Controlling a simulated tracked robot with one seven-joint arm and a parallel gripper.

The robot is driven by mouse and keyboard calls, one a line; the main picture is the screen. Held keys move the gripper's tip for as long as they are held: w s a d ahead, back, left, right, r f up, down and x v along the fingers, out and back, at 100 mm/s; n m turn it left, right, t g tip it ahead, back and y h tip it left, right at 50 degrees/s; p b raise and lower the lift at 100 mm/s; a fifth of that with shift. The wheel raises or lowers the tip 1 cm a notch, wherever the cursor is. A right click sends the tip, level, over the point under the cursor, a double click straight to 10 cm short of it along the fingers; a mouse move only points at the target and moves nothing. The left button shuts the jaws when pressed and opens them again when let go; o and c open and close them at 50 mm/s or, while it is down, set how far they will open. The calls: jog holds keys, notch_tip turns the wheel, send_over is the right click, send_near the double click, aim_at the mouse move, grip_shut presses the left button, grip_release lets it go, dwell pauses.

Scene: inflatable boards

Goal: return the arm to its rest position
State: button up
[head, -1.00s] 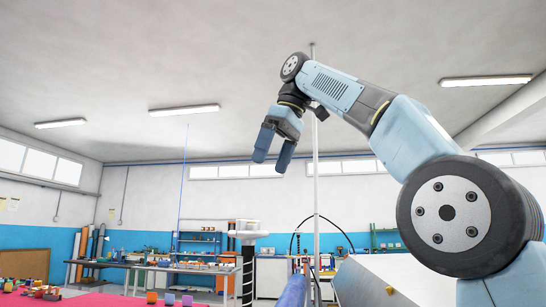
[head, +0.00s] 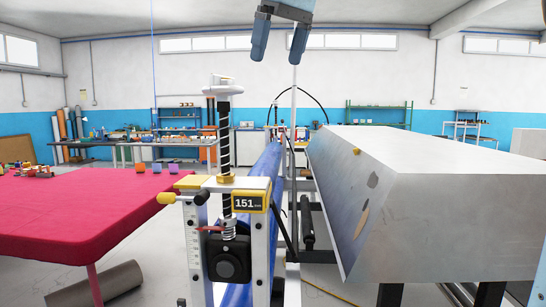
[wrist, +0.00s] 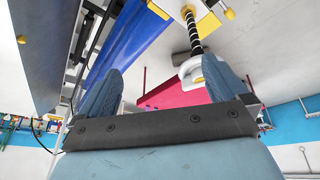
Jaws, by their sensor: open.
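My gripper (head: 280,42) shows at the top edge of the head view, its two blue fingers pointing down and spread apart with nothing between them. Most of my arm is out of the head view. In the wrist view my gripper (wrist: 158,95) is also open and empty. Beyond its fingers lie a blue roll (wrist: 128,40), a black threaded post (wrist: 193,32) with a white handle, and part of a red table. The gripper appears well above the machine with the threaded post (head: 224,145), apart from it.
A red-covered table (head: 80,210) with small coloured blocks stands at left. A large grey box-shaped bench (head: 430,185) fills the right. The blue roll (head: 268,180) runs between them, behind a display reading 151 (head: 250,201). Workbenches and shelves line the back wall.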

jog(key=s+d+f+m+h, duration=0.1)
jog(key=s+d+f+m, duration=0.2)
jog(key=f, duration=0.9)
jog(key=s+d+f+m+t, duration=0.1)
jog(key=s+d+f+m, duration=0.2)
jog(key=s+d+f, duration=0.4)
jog(key=s+d+f+m+t+h, duration=0.1)
jog(key=s+d+f+m, duration=0.2)
jog(key=d+f, duration=0.9)
notch_tip(320, 180, down, 6)
jog(key=shift+s+d+r+h, duration=0.15)
jog(key=shift+s+h, duration=0.15)
jog(key=shift+s, duration=0.85)
